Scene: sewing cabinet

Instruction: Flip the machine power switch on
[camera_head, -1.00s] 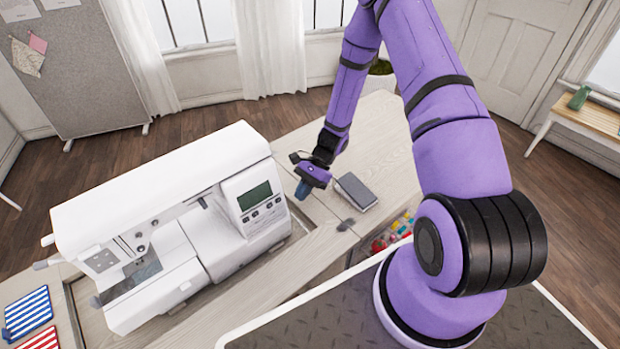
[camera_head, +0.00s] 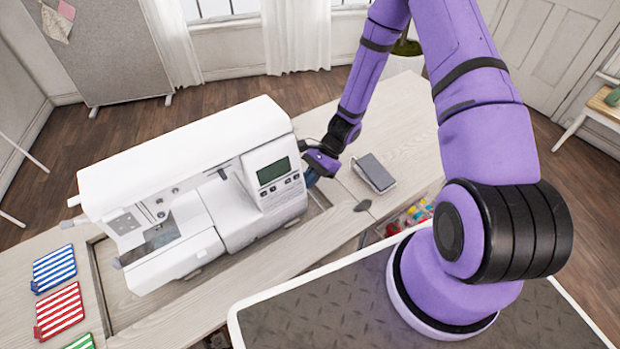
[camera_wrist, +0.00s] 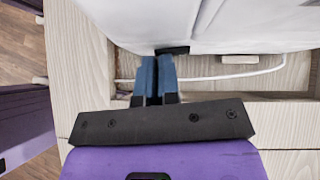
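The white sewing machine (camera_head: 185,150) stands in the recess of the wooden cabinet top, with its grey display and buttons facing the head camera. My gripper (camera_head: 311,178) is at the machine's right end, its blue fingers partly hidden there. In the wrist view, the fingers of my gripper (camera_wrist: 157,62) are together with only a thin dark gap and nothing visible held. Their tips are at or very near a small black part (camera_wrist: 172,50) low on the machine's white side. I cannot tell whether this is the power switch, its position, or whether the fingers touch it.
A grey box-like object (camera_head: 374,172) lies on the cabinet top right of my gripper. A white cord (camera_wrist: 225,77) runs along the recess beside the machine. Striped cloths (camera_head: 57,268) lie at the left. The cabinet top (camera_head: 410,115) is clear towards the back right.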

